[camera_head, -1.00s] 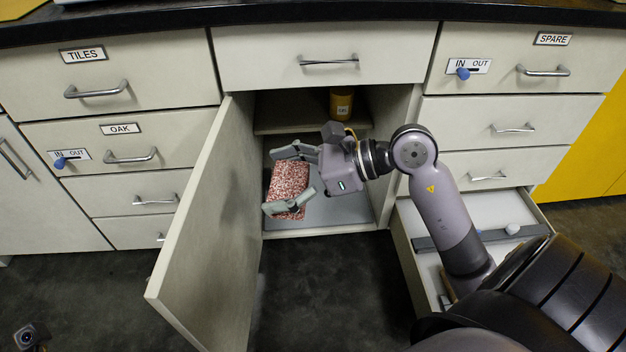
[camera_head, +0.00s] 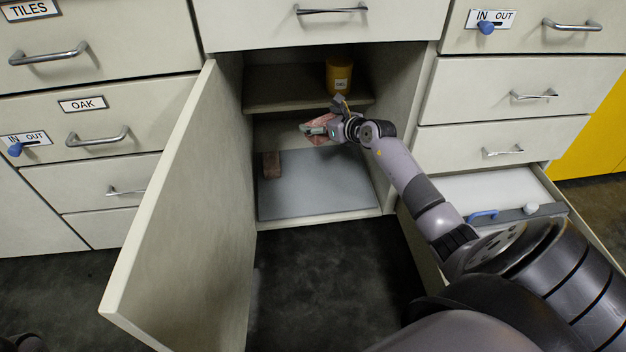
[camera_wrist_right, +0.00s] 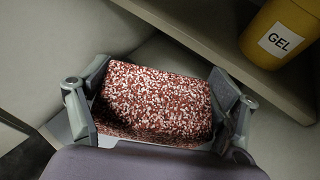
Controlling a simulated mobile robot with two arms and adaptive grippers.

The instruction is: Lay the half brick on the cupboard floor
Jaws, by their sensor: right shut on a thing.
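A red-and-white speckled block, seemingly the half brick (camera_head: 316,129), is in my right gripper (camera_head: 324,122). In the right wrist view the two fingers press on opposite sides of the block (camera_wrist_right: 155,100). The gripper holds it in the cupboard opening, around the height of the shelf's front edge and above the grey cupboard floor (camera_head: 318,190). The gripper hides part of the block in the head view. A smaller reddish-brown block (camera_head: 272,165) stands on the cupboard floor at the back left. My left gripper is not in view.
The cupboard door (camera_head: 180,200) stands open at the left. A shelf (camera_head: 290,97) crosses the cupboard and bears a yellow jar (camera_head: 339,76) labelled GEL (camera_wrist_right: 282,42). An open drawer (camera_head: 478,190) at the right holds a blue-handled thing. The middle and right of the cupboard floor are clear.

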